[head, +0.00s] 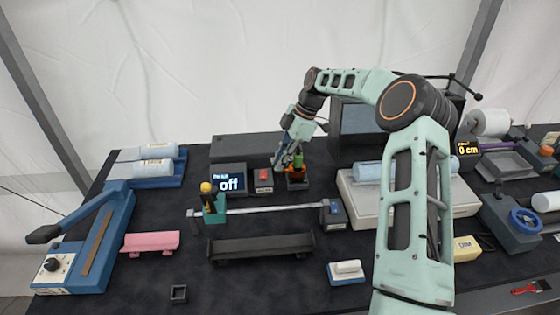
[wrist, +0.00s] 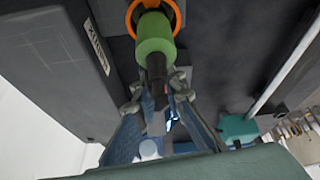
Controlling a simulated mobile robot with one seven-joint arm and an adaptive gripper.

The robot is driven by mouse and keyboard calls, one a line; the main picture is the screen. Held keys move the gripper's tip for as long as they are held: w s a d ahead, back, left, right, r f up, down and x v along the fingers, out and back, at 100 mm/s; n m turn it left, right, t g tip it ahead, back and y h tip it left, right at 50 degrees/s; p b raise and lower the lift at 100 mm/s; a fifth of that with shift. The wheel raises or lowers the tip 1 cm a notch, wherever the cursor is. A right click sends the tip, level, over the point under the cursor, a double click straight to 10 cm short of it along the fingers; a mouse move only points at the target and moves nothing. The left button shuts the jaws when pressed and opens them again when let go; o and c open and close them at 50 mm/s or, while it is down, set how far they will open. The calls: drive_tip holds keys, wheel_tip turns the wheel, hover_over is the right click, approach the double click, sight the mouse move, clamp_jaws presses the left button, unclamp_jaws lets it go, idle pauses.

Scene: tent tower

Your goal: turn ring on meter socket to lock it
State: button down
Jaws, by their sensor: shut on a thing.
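An orange ring (wrist: 155,8) shows at the top edge of the wrist view, around the end of a green plug (wrist: 154,38). The green plug also shows above the socket in the head view (head: 298,161). A dark stem (wrist: 156,72) extends from the plug towards my gripper (wrist: 158,94). My gripper is shut on this dark stem, with a finger on each side. The ring's far side is cut off, so its turn position cannot be told.
A small box with a red top (head: 263,180) stands just left of the socket. A metal rail (head: 270,208) with a teal slider (head: 213,208) lies in front. A white scale-like platform (head: 360,200) is at the right. Dark boxes stand behind.

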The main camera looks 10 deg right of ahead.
drive_tip(key=c, duration=2.3)
unclamp_jaws()
drive_tip(key=v, duration=1.2)
drive_tip(key=shift+s, duration=0.1)
